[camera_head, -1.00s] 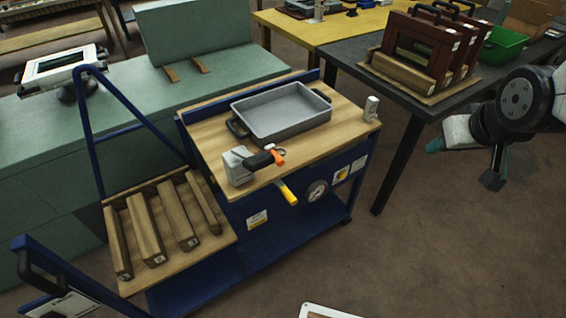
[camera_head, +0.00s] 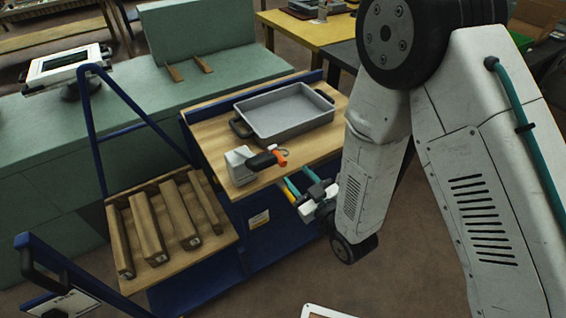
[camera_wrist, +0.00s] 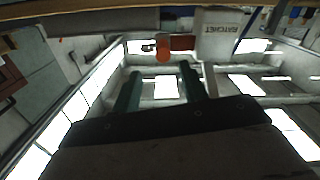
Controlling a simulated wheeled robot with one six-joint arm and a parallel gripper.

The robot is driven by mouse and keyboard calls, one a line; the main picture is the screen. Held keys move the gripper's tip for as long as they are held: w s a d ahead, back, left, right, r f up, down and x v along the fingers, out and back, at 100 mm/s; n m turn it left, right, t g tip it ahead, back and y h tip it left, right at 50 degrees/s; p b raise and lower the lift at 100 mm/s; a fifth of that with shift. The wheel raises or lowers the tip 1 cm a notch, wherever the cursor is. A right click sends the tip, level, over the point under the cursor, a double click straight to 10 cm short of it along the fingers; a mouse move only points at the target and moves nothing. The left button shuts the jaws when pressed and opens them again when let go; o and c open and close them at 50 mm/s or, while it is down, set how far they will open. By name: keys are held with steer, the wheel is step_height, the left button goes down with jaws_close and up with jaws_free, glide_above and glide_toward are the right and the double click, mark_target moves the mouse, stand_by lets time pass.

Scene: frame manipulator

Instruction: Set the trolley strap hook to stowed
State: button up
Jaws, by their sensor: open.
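The blue trolley (camera_head: 262,205) has a wooden top carrying a light grey ratchet block (camera_head: 238,166) with a black handle (camera_head: 262,160) and an orange tip (camera_head: 281,157). A small thin hook shows beside the orange tip; its exact setting is too small to tell. In the wrist view, the block (camera_wrist: 222,48) reads "RATCHET", and an orange part (camera_wrist: 163,55) lies just beyond my fingertips. My gripper (camera_head: 301,181) is open and empty, low at the trolley's front edge, below and right of the orange tip. Its two teal fingers (camera_wrist: 161,82) are apart in the wrist view.
A grey tray (camera_head: 290,132) sits behind the ratchet on the trolley top. A yellow handle (camera_head: 290,192) at the front is close to my gripper. Wooden bars (camera_head: 165,217) lie on the lower left shelf. My arm hides the right side.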

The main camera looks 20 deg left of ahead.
mark_target(286, 167)
steer(key=shift+s+a+f, duration=0.15)
steer(key=shift+a, duration=0.05)
steer(key=shift+w+a, duration=0.2)
steer(key=shift+a, duration=0.1)
steer(key=x, duration=0.6)
steer(key=shift+w+a, duration=0.25)
